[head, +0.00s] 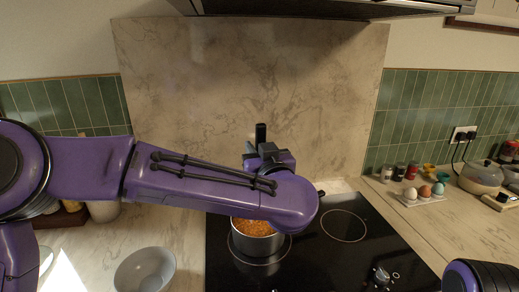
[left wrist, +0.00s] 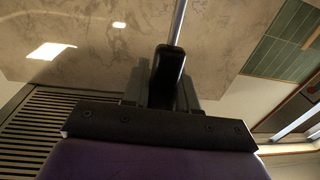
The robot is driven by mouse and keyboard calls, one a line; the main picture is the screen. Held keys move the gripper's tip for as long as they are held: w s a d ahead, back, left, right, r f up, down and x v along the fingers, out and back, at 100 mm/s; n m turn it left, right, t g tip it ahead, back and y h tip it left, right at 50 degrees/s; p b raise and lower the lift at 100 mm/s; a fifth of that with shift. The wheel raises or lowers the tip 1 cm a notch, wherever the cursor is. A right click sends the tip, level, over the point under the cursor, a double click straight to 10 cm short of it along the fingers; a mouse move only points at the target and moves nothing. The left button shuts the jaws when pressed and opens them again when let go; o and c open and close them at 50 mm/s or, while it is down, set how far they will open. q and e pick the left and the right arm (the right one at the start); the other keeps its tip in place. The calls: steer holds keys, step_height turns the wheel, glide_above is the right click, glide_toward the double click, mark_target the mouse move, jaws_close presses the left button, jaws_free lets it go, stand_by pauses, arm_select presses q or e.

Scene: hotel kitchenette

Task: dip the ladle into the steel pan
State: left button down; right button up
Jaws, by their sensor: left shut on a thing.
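The steel pan (head: 257,246) stands on the black hob, with orange food in it; my left forearm covers its back part. My left gripper (head: 265,153) is above and behind the pan, partly hidden by my own wrist. It is shut on the ladle's black handle (head: 261,133), whose end sticks up above the jaws. In the left wrist view the black handle (left wrist: 167,72) sits between the jaws (left wrist: 160,92), and a thin steel shaft (left wrist: 180,22) runs out of the picture. The ladle's bowl is hidden, so I cannot tell whether it is in the pan. My right gripper is not in view.
A grey bowl (head: 145,271) stands on the counter left of the hob (head: 325,262). An egg tray (head: 422,197), small jars (head: 400,172) and a kettle (head: 481,177) are at the right. A range hood (head: 320,9) hangs above.

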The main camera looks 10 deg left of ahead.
arm_select(q)
steer(key=f+b, duration=0.1)
steer(key=f, duration=0.1)
steer(key=w+f, duration=0.1)
steer(key=f, duration=0.1)
steer(key=w+f+b, duration=0.1)
steer(key=f, duration=0.1)
steer(key=shift+f+b, duration=0.35)
steer(key=shift+f, duration=0.05)
steer(key=f, duration=0.1)
steer(key=w+f+b, duration=0.1)
steer(key=shift+f, duration=0.4)
steer(key=shift+s+f, duration=0.3)
steer(key=shift+f, duration=0.25)
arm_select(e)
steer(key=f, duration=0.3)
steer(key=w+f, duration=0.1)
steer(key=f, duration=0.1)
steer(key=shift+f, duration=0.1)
arm_select(q)
steer(key=shift+w+f, duration=0.1)
steer(key=shift+w, duration=0.05)
